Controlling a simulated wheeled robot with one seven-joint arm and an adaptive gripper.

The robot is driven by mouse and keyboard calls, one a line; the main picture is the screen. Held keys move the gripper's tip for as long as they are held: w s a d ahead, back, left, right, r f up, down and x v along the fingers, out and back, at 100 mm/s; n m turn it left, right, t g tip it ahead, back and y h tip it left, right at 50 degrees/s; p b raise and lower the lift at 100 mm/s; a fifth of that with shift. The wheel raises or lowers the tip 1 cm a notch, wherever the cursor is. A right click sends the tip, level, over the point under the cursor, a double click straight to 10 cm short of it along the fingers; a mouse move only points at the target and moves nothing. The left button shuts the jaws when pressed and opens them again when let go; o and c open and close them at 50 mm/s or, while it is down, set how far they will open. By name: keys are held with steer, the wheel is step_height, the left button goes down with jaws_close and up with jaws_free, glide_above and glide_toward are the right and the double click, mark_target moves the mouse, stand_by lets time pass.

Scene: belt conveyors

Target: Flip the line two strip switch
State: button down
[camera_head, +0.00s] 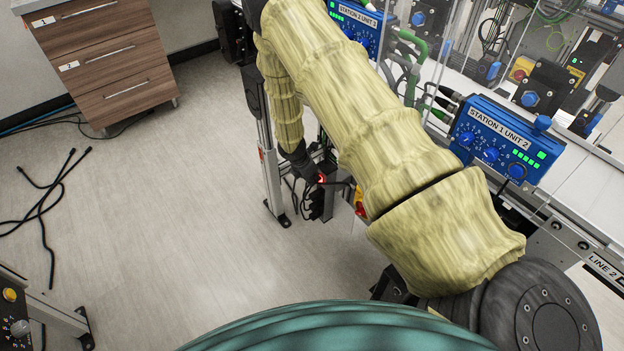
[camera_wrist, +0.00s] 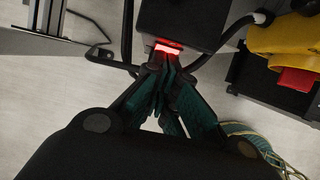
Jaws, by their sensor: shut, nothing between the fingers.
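A red-lit rocker switch (camera_wrist: 168,47) sits on the near face of a dark strip box (camera_wrist: 188,22) in the wrist view. In the head view the red glow (camera_head: 321,179) shows low beside the conveyor leg. My gripper (camera_wrist: 163,62) has its fingers together and empty, with the tips right at the switch's lower edge. I cannot tell whether they touch it. In the head view my gripper (camera_head: 312,177) is small and partly dark against the strip, at the end of my yellow-sleeved arm.
A yellow box with a red button (camera_wrist: 297,78) stands right of the strip in the wrist view. Black cables (camera_wrist: 120,66) run around the strip. A conveyor leg (camera_head: 272,180) is close left of my gripper. Open floor (camera_head: 180,190) lies farther left.

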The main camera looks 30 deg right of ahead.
steer(key=shift+r+p, duration=0.6)
steer(key=shift+r, duration=0.2)
steer(key=a+v, duration=0.1)
steer(key=v, duration=1)
steer(key=shift+b, duration=0.3)
steer(key=shift+s+a, duration=0.1)
steer(key=shift+a, duration=0.05)
stand_by(0.5)
